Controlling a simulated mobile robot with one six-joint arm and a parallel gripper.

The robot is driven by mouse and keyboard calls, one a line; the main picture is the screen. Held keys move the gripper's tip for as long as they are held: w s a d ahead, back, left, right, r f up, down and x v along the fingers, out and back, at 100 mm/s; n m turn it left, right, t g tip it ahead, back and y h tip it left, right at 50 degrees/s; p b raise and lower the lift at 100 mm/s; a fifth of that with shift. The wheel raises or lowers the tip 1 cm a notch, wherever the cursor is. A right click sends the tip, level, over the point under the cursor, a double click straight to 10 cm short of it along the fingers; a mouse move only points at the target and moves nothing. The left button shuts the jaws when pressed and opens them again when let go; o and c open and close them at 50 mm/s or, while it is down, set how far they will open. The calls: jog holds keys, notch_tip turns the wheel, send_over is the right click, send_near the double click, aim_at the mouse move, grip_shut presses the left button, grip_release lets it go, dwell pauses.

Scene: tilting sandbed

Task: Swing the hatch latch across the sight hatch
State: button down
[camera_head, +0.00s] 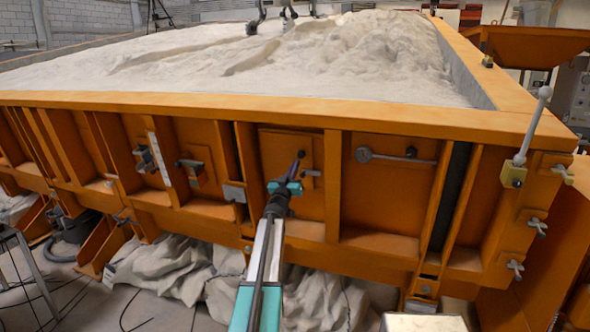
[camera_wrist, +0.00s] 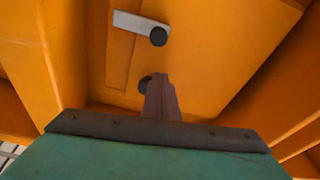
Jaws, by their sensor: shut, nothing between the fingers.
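The hatch latch (camera_head: 312,173) is a short grey bar with a dark round knob at its left end, on an orange panel in the sandbed's side. It lies roughly level in the head view. The wrist view shows the latch bar (camera_wrist: 135,21) with its black knob (camera_wrist: 158,36). A second dark knob (camera_head: 301,154) is above the latch in the head view; the wrist view shows it too (camera_wrist: 145,82), partly behind my fingers. I take the orange panel (camera_head: 277,150) for the sight hatch. My gripper (camera_head: 296,168) is shut and empty, close by the second knob; contact is unclear.
Upright orange ribs (camera_head: 332,185) flank the panel. A gauge-like rod (camera_head: 390,157) is on the panel to the right. A lever with a pale ball (camera_head: 545,92) stands at the right corner. Clamp-like fittings (camera_head: 192,170) are to the left. Crumpled sheeting (camera_head: 180,265) lies below.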

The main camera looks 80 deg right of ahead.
jog(key=b+v, duration=0.3)
jog(key=v, duration=0.6)
jog(key=shift+a+f, duration=0.25)
jog(key=shift+a, duration=0.05)
dwell(0.6)
